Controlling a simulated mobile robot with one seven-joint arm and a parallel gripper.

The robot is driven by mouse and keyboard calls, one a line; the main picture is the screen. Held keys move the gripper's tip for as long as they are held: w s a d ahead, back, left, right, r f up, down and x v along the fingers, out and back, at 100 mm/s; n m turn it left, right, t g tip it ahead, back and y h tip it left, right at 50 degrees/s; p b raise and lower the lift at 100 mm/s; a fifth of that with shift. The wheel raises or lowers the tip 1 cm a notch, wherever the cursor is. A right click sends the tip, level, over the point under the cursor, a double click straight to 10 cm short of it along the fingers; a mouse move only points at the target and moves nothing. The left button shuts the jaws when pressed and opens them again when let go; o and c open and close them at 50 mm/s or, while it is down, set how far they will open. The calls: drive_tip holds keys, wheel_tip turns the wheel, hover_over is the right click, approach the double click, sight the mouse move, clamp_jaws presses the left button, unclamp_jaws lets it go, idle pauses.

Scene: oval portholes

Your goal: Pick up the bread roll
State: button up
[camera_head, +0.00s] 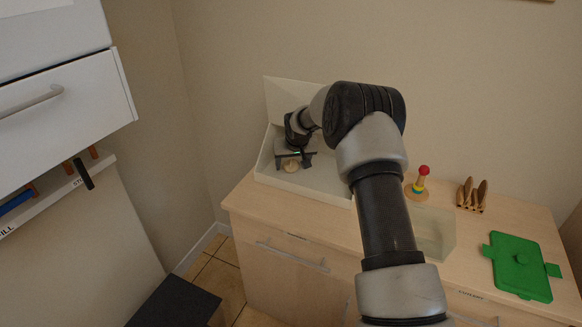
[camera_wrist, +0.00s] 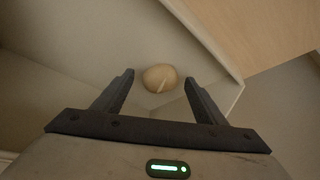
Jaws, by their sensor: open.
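The bread roll (camera_wrist: 160,78) is a small, round, tan-brown thing with a pale slash on top. It lies inside a white open box with a raised lid (camera_head: 262,165) at the left end of the counter. In the head view the roll (camera_head: 291,167) shows just below my gripper (camera_head: 293,160). In the wrist view my gripper (camera_wrist: 158,90) is open, with the roll ahead of and between the two fingertips. I cannot tell the exact height gap. No finger visibly touches the roll.
The box walls stand close around my gripper. On the wooden counter (camera_head: 240,200) to the right are a ring stacker with a red top (camera_head: 422,178), a clear container (camera_head: 436,232), a rack of brown items (camera_head: 472,195) and a green lidded tray (camera_head: 520,265). A white drawer (camera_head: 65,105) juts out at left.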

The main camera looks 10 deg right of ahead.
sight(292, 165)
drive_tip(key=shift+w+f, duration=0.25)
drive_tip(key=shift+f, duration=0.15)
drive_tip(key=c, duration=1.1)
drive_tip(key=shift+r, duration=0.1)
drive_tip(key=shift+s+a+r, duration=0.1)
drive_tip(key=shift+r, duration=0.15)
wheel_tip(292, 165, up, 6)
drive_tip(key=shift+r, duration=0.15)
drive_tip(key=s+a, duration=0.3)
drive_tip(key=s, duration=0.2)
drive_tip(key=s+a+b, duration=0.1)
drive_tip(key=s+a, duration=0.3)
drive_tip(key=s, duration=0.2)
drive_tip(key=s+a, duration=0.4)
drive_tip(key=s, duration=0.1)
drive_tip(key=shift+s+b, duration=0.25)
drive_tip(key=shift+b, duration=0.1)
